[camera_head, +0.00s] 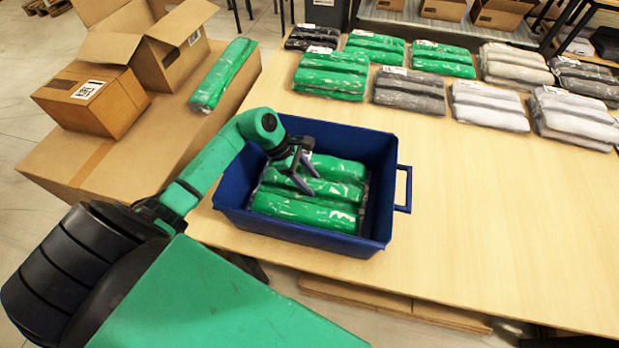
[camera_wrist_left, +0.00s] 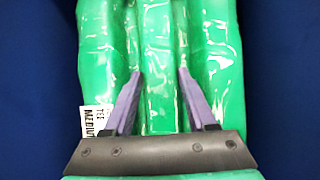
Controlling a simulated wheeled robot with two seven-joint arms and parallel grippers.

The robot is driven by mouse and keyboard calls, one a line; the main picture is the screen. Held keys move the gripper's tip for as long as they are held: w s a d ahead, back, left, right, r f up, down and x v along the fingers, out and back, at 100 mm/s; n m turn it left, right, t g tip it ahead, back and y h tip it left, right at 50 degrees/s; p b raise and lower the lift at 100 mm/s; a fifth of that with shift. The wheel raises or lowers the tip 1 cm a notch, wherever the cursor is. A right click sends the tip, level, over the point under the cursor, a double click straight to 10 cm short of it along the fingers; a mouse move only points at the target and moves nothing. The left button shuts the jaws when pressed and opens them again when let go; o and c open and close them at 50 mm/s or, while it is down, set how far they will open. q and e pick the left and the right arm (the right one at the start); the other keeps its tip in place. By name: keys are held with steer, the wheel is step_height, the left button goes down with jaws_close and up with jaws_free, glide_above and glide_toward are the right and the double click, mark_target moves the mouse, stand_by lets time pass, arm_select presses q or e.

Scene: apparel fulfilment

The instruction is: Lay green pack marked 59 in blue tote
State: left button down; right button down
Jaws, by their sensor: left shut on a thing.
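The blue tote (camera_head: 300,236) stands on the wooden table at its left front part. A green pack (camera_head: 305,212) of several plastic-wrapped rolls lies inside it, apparently flat on the floor. My left gripper (camera_head: 305,178) reaches down into the tote from the left and is shut on this pack. In the left wrist view the purple fingers (camera_wrist_left: 160,76) sit on either side of the pack's middle roll (camera_wrist_left: 158,40). A white label (camera_wrist_left: 97,121) on the pack is partly hidden by a finger, and I cannot read a 59. My right gripper is out of view.
Green packs (camera_head: 330,72), grey packs (camera_head: 409,90) and white packs (camera_head: 489,105) line the table's far side. Open cardboard boxes (camera_head: 172,48) and another green pack (camera_head: 222,75) are at the left. The table right of the tote is clear.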

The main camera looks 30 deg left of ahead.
arm_select(q)
steer(key=shift+f, duration=0.1)
steer(key=shift+c, duration=1)
jaws_free()
steer(key=shift+r, duration=0.25)
steer(key=b+v, duration=0.4)
steer(key=v, duration=0.8)
steer(key=shift+f, duration=0.1)
